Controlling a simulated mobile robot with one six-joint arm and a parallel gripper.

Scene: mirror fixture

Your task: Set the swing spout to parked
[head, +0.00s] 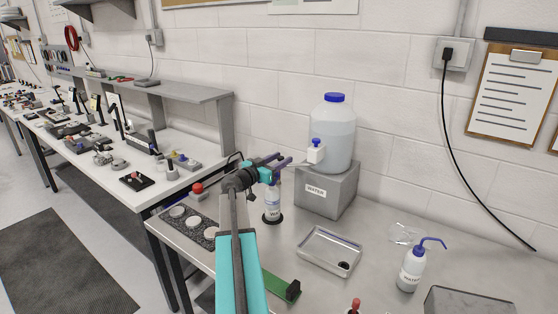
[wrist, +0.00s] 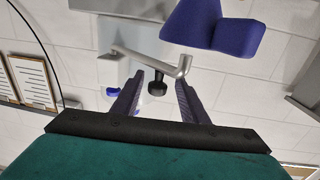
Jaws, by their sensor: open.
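The swing spout (wrist: 148,61) is a grey metal pipe with a bent end, running from the tap on the water container. A small black knob (wrist: 157,85) stands on it. My gripper (wrist: 159,79) is open, and in the wrist view its two purple fingers appear on either side of the knob. I cannot tell whether they touch it. In the head view my gripper (head: 282,159) is just left of the white tap (head: 315,154), and the spout is mostly hidden. The clear water container (head: 333,133) with a blue cap stands on a grey block (head: 327,191).
A bottle (head: 272,207) stands below my gripper; its blue top (wrist: 208,24) looms close in the wrist view. A red button (head: 197,188) is left of my arm. The wall is behind.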

